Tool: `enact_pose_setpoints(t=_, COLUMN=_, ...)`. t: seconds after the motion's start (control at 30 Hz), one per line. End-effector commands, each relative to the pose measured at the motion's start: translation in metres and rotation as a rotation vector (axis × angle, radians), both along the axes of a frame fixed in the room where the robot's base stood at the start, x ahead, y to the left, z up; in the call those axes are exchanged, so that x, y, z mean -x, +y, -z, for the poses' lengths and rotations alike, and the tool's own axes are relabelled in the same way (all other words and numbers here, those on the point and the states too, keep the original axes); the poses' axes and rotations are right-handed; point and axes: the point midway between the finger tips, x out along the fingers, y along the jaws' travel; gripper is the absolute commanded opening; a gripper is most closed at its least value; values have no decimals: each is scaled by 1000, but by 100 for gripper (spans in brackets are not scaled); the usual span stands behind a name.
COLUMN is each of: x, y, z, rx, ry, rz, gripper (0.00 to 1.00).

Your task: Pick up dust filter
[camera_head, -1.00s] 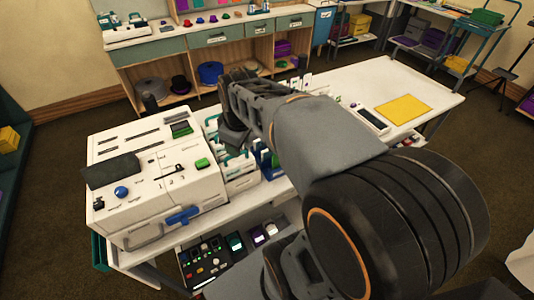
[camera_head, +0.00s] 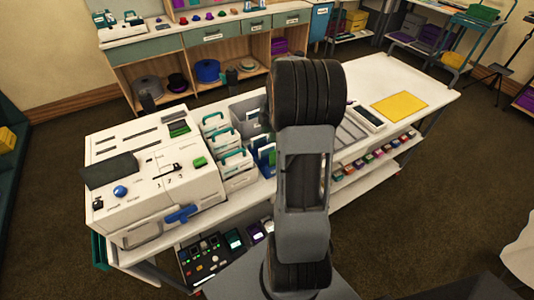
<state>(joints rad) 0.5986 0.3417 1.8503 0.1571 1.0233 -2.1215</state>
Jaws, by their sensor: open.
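I cannot single out the dust filter by its look. Several white cases with teal handles (camera_head: 236,163) stand in a row on the white table, just right of the cream machine (camera_head: 150,190). A grey bin (camera_head: 246,108) stands behind them, and blue and white items (camera_head: 265,153) stand beside them, partly hidden by my arm. My arm rises upright in the middle of the view. My gripper is not visible; my arm's thick black joint may hide it.
The white table (camera_head: 400,77) runs to the back right, with a yellow sheet (camera_head: 399,105) and a dark-screened device (camera_head: 365,117) on it. A control panel (camera_head: 205,260) sits on the lower shelf. A wooden shelf unit (camera_head: 190,52) stands behind. Brown floor is free at right.

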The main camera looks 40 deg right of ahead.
Motion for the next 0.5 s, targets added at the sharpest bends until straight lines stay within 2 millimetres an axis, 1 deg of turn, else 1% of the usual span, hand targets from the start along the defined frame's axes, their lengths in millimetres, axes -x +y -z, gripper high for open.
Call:
enact_pose_setpoints(t=0.1, x=0, y=3, z=14, rx=-2, ry=2, rz=0, gripper=43)
enact_pose_setpoints(t=0.2, x=-1, y=4, z=22, rx=-1, ry=1, rz=1, gripper=43)
enact_pose_setpoints(t=0.37, x=-1, y=5, z=28, rx=-1, ry=0, rz=1, gripper=43)
enact_pose_setpoints(t=0.5, x=-2, y=9, z=45, rx=-3, ry=4, rz=0, gripper=43)
